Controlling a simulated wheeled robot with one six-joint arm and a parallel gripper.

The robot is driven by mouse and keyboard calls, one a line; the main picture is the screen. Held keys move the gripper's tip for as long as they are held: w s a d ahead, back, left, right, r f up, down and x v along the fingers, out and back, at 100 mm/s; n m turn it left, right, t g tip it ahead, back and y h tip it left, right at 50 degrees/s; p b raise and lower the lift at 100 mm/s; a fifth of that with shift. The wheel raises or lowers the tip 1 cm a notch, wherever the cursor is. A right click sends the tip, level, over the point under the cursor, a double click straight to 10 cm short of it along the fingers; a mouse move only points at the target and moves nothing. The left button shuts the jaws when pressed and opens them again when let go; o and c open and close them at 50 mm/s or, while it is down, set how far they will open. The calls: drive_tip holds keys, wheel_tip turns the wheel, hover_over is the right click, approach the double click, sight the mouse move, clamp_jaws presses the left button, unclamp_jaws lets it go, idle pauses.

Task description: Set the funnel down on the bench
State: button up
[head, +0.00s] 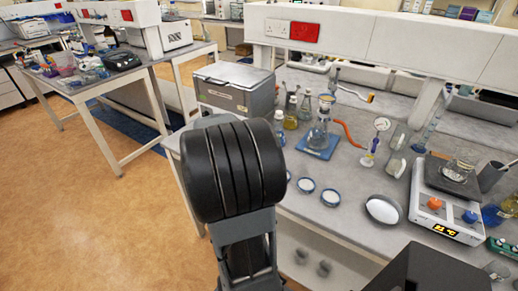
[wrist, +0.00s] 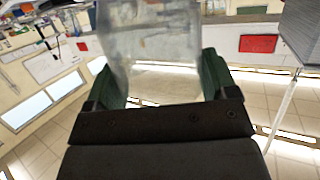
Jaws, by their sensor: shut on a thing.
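My gripper (wrist: 158,82) shows in the wrist view with its green fingers on either side of a clear, colourless piece, the funnel (wrist: 150,50), and is shut on it. The funnel fills the upper middle of that view and its far end is cut off by the frame, so its full shape does not show. In the head view my arm hides both gripper and funnel. The bench (head: 347,170) runs along the right of the head view; whether the funnel is over it cannot be told.
Bare bench lies between flask and white dish.

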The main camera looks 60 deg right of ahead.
drive_tip(key=shift+w+d+f, duration=1.05)
drive_tip(key=shift+d+f, duration=0.05)
drive_tip(key=shift+f, duration=0.7)
drive_tip(key=shift+w+d+f, duration=1.05)
drive_tip(key=shift+f, duration=0.8)
drive_tip(key=shift+w+d+f, duration=1.05)
drive_tip(key=shift+d+f, duration=0.05)
drive_tip(key=shift+f, duration=0.7)
drive_tip(key=shift+f, duration=0.1)
drive_tip(key=o, duration=1.2)
drive_tip(key=shift+f, duration=0.1)
drive_tip(key=shift+c, duration=0.2)
